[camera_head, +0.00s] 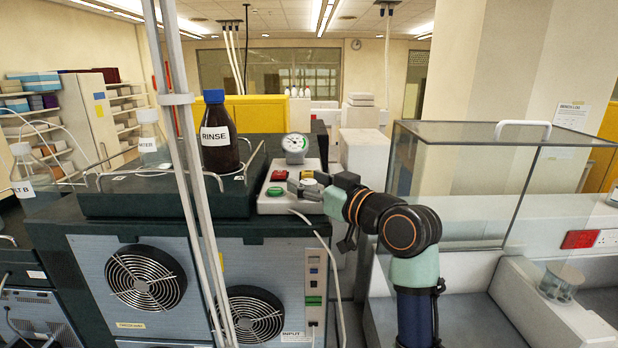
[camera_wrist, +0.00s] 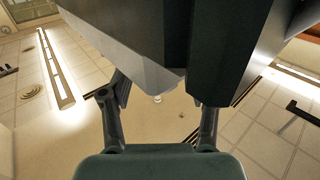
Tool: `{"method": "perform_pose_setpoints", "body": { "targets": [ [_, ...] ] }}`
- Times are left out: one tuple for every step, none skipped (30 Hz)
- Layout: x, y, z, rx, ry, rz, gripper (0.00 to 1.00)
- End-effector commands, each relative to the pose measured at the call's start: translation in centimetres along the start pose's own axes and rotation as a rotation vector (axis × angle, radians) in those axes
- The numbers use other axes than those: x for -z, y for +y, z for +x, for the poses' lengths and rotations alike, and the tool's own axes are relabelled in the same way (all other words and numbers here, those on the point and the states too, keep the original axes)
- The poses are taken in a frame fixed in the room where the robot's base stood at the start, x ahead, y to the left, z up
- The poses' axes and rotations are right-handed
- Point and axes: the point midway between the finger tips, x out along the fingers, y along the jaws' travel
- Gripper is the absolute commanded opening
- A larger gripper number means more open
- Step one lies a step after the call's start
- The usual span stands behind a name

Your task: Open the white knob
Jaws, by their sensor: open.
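The pale control box (camera_head: 290,206) sits on top of the dark instrument, with a round dial gauge (camera_head: 295,143) at its back. A red button (camera_head: 279,175) and a green button (camera_head: 275,191) are on its left side. My gripper (camera_head: 304,186) is over the right part of the box, its dark fingers reaching in from the right. I cannot make out the white knob; the gripper may hide it. In the wrist view my gripper (camera_wrist: 160,100) has its two fingers wide apart, with nothing seen held between them. Contact with the box cannot be told.
A brown RINSE bottle (camera_head: 220,135) stands on the dark tray left of the box. Metal poles rise in front of it. A clear glass enclosure (camera_head: 480,170) stands to the right. A pale cable (camera_head: 330,262) hangs down the instrument's front. A dark and pale block (camera_wrist: 165,45) fills the upper wrist view.

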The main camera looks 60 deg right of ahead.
Motion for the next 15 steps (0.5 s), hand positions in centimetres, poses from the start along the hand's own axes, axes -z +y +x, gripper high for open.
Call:
{"method": "perform_pose_setpoints", "body": {
  "targets": [
    [0.02,0.01,0.18,0.0,-0.001,0.0,0.61],
    [-0.01,0.01,0.23,0.0,0.0,-0.001,0.61],
    [-0.04,0.02,0.25,-0.001,0.0,-0.001,0.61],
    [-0.05,0.02,0.25,-0.001,0.0,-0.001,0.61],
    [-0.06,0.02,0.24,-0.001,0.0,-0.001,0.61],
    [-0.06,0.02,0.23,-0.001,0.0,-0.001,0.61],
    [-0.06,0.02,0.23,0.0,0.0,-0.001,0.61],
    [-0.06,0.02,0.22,0.0,0.0,-0.001,0.6],
    [-0.06,0.02,0.22,0.0,0.0,-0.001,0.53],
    [-0.06,0.02,0.22,0.0,0.0,-0.001,0.48],
    [-0.06,0.02,0.21,0.0,0.0,-0.001,0.43],
    [-0.06,0.02,0.21,0.0,0.0,-0.001,0.36],
    [-0.06,0.02,0.21,0.0,0.0,-0.001,0.31],
    [-0.06,0.02,0.21,0.0,0.0,-0.001,0.26],
    [-0.06,0.02,0.21,0.0,0.0,-0.001,0.2]
  ]
}}
